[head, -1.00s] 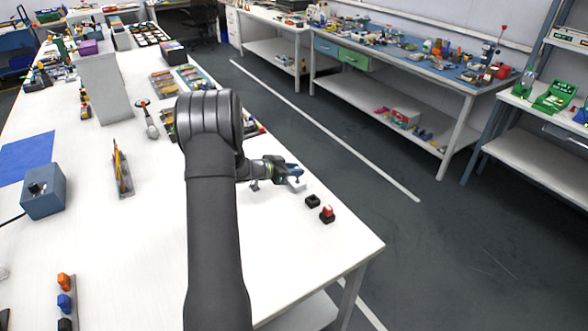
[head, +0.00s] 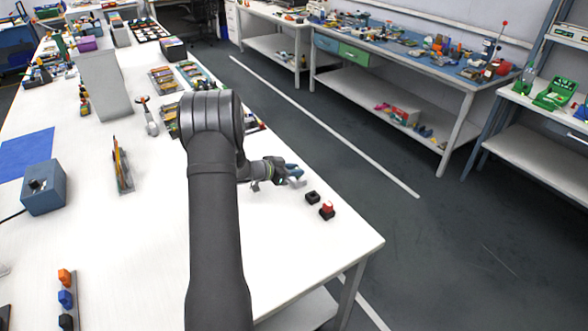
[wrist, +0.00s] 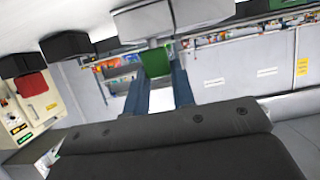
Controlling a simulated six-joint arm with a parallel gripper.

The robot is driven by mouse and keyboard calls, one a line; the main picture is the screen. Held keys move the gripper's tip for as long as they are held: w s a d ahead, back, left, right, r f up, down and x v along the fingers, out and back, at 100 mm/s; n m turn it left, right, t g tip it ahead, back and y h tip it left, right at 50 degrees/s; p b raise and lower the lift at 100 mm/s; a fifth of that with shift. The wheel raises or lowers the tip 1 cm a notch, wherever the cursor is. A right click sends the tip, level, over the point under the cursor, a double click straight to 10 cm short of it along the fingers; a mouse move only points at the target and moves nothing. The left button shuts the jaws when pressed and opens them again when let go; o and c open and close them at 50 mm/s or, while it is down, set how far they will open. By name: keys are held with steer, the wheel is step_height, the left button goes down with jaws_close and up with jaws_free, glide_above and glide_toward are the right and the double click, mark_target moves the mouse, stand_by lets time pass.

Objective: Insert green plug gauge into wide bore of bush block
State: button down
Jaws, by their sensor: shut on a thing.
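My gripper (wrist: 160,80) shows in the wrist view with two blue fingers closed on the green plug gauge (wrist: 156,62), a small green piece between their tips. A light grey block (wrist: 175,17), which looks like the bush block, lies just beyond the gauge. Whether the gauge touches it or sits in a bore, I cannot tell. In the head view my gripper (head: 291,171) is low over the right part of the white table, with the pale block (head: 297,183) partly hidden just beneath its tips. The gauge cannot be made out there.
A black block (head: 312,197) and a black block with a red top (head: 327,210) stand close to the right of the gripper, near the table edge. Bare white table (head: 290,245) lies in front. A grey upright panel (head: 101,85) stands far left.

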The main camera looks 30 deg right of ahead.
steer(key=shift+f, duration=0.45)
steer(key=c, duration=1.1)
jaws_free()
steer(key=shift+c, duration=0.2)
steer(key=v, duration=1.7)
steer(key=shift+a, duration=0.25)
